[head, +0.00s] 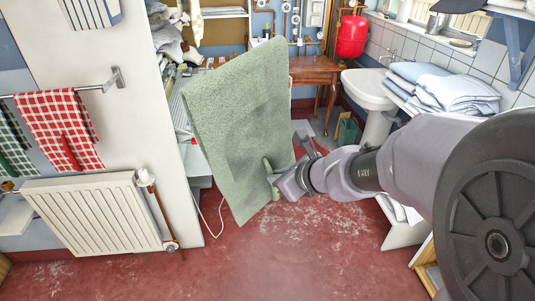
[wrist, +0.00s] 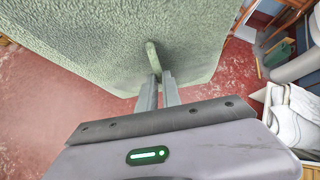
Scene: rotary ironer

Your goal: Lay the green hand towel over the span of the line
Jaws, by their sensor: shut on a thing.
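The green hand towel (head: 235,120) hangs in the air as a broad, tilted sheet in the middle of the head view. It fills the upper left of the wrist view (wrist: 110,40). My gripper (head: 274,180) is shut on the towel near its lower right side. In the wrist view the fingers (wrist: 159,78) close at a small raised green piece on the towel's face. A metal rail (head: 60,92) on the left wall carries checked cloths. I cannot make out a separate line; the towel hides part of the room behind it.
A white radiator (head: 92,212) stands below the rail, with a pipe and valve beside it. A washbasin (head: 368,90), folded linen (head: 450,90) and a wooden table (head: 318,72) lie behind and right. The red floor (head: 290,250) in front is clear.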

